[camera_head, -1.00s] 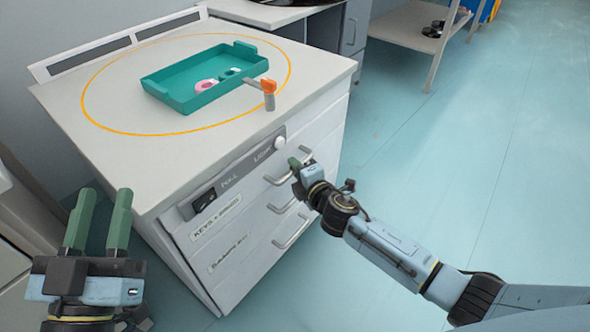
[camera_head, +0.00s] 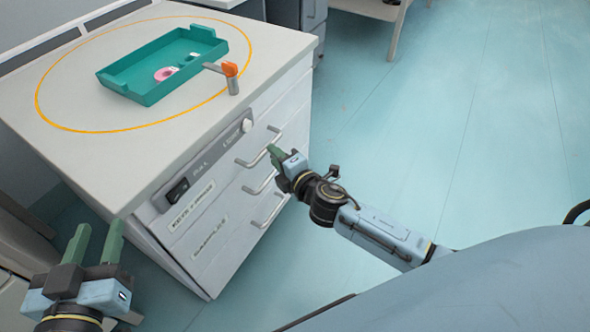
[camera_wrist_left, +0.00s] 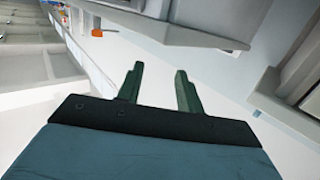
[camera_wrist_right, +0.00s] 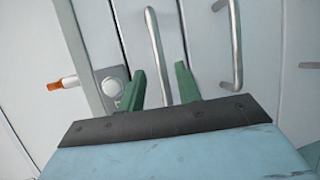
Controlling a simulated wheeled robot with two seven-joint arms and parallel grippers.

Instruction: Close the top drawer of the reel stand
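The reel stand is a white cabinet (camera_head: 75,165) with a grey control strip and several drawers. Its top drawer (camera_head: 224,181) carries a printed label and a bar handle (camera_head: 250,160); its front looks about flush with the fronts below, but I cannot tell whether a small gap remains. My right gripper (camera_head: 273,154) is in front of the drawers near the top handle. My left gripper (camera_head: 97,240) is open and empty at the stand's front left corner.
A teal tray (camera_head: 115,82) with a pink ring lies on top, inside a yellow outline. An orange-tipped crank (camera_head: 230,70) stands near the right edge. Lower handles (camera_head: 268,212) project from the front. Floor (camera_head: 430,130) to the right is clear.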

